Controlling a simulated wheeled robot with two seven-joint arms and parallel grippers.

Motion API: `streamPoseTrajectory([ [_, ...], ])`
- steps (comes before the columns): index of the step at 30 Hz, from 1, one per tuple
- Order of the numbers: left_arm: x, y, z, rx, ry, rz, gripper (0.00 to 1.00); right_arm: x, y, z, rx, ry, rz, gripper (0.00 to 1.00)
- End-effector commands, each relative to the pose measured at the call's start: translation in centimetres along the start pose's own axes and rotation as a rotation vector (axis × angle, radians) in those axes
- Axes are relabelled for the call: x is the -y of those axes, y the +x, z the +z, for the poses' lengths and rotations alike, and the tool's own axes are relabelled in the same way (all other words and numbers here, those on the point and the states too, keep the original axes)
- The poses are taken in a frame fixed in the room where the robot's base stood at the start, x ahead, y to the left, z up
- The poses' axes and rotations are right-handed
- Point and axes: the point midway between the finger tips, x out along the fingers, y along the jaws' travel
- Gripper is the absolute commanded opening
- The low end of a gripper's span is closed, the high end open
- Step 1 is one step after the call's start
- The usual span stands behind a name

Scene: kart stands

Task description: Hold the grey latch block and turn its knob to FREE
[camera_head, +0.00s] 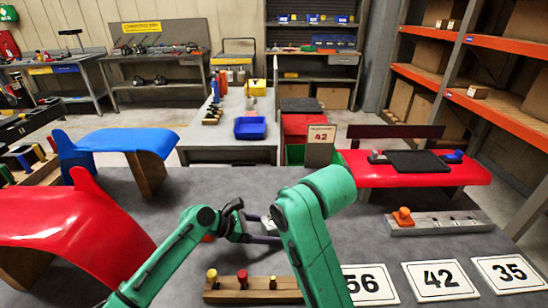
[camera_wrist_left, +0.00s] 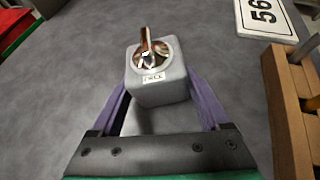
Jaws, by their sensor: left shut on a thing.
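The grey latch block (camera_wrist_left: 160,95) sits between the purple fingers of my left gripper (camera_wrist_left: 157,88) in the left wrist view, with one finger against each side. A round metallic knob (camera_wrist_left: 151,52) with an upright grip is on its top. A FREE label (camera_wrist_left: 153,78) is on the near edge, and the grip points mostly away from it. In the head view my left gripper (camera_head: 262,238) is low over the grey table, and the block is mostly hidden behind my right arm. My right arm crosses the middle, but its gripper does not show.
A wooden holder (camera_head: 232,297) with several coloured pegs stands at the front. Number cards (camera_head: 437,279) lie to its right. A grey rail with an orange knob (camera_head: 403,216) is at right. Red (camera_head: 75,235) and blue (camera_head: 115,140) curved panels stand at left. Table beyond the gripper is clear.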

Motion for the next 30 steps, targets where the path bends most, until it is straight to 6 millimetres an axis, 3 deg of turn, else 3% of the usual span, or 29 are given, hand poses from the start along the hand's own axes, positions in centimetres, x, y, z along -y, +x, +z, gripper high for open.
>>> streamPoseTrajectory([
  [1,0.0,0.0,0.1,0.001,0.001,0.001,0.48,0.0,0.0,0.0,0.0,0.0,0.0,0.0],
  [2,0.0,0.0,0.1,0.001,0.001,0.001,0.91,0.0,0.0,0.0,0.0,0.0,0.0,0.0],
  [3,0.0,0.0,0.1,0.001,0.001,0.001,1.0,0.0,0.0,0.0,0.0,0.0,0.0,0.0],
  [13,-0.1,-1.0,0.0,0.001,-0.001,0.003,1.0,0.0,0.0,0.0,0.0,-0.001,0.0,0.0],
  [24,0.0,-10.1,-0.1,-0.003,0.002,0.003,1.0,0.0,0.1,0.0,0.0,-0.001,0.0,0.0],
  [30,0.0,-12.4,0.6,0.001,0.001,0.001,1.0,0.3,-0.5,-0.3,0.0,-0.001,-0.001,0.0],
])
